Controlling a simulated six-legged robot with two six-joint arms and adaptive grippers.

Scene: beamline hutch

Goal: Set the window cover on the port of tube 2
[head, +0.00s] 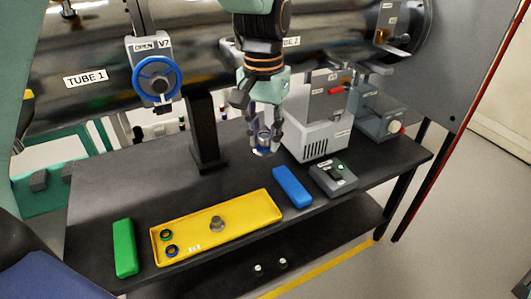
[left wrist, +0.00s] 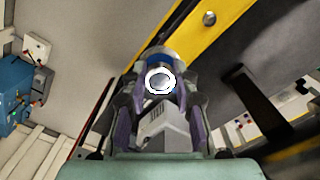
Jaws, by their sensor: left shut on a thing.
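My left gripper (head: 263,137) hangs over the bench, fingers down, shut on a small round part with a blue band, which I take to be the window cover (head: 264,151). In the left wrist view the cover (left wrist: 160,80) shows a bright white ring around a grey centre, between the fingertips (left wrist: 161,92), with blue behind it. The cover is held above the bench top, apart from the tube. Tube 2 (head: 325,38) runs behind my arm, its label partly covered. I cannot make out its port. My right gripper is not in view.
A green block (head: 124,247), a blue block (head: 292,187), a switch box (head: 333,179) and a white unit (head: 318,130) stand around. A black post (head: 206,130) and blue valve wheel (head: 157,79) are left.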

